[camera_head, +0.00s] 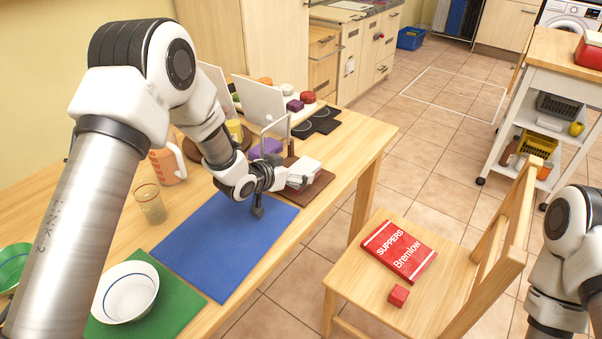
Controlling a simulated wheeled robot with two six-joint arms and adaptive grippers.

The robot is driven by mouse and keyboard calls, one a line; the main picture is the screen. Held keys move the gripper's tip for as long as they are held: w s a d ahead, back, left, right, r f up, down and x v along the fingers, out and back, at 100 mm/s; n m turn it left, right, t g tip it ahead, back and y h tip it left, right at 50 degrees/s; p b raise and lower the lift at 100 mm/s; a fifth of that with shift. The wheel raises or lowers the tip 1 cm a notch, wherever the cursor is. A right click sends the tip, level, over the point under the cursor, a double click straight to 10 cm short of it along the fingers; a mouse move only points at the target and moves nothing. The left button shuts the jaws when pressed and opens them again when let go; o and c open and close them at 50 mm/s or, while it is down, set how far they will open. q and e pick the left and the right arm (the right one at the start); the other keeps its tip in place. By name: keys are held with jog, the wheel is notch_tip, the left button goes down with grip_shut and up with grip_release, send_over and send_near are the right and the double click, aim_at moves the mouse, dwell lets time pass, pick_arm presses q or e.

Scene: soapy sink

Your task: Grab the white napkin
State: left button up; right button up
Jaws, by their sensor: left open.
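A white folded item with some red (305,170), perhaps the napkin, lies on a dark brown board (318,189) near the table's right edge. I cannot tell for certain that it is the napkin. My left gripper (270,190) is open just left of it, above the far right corner of the blue mat (215,250). The gripper partly hides the item, and I cannot tell whether they touch. My right arm shows at the right edge, but its gripper is out of view.
A white upright panel (262,105) stands behind the gripper. A chair (350,284) holds a red book (399,250) and red block (398,295).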

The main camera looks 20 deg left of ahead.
aim_at(301, 171)
pick_arm(q)
jog(key=shift+x, duration=1.2)
jog(key=shift+s, duration=0.1)
jog(key=c, duration=1)
jog(key=shift+r, duration=0.1)
jog(key=shift+c, duration=0.2)
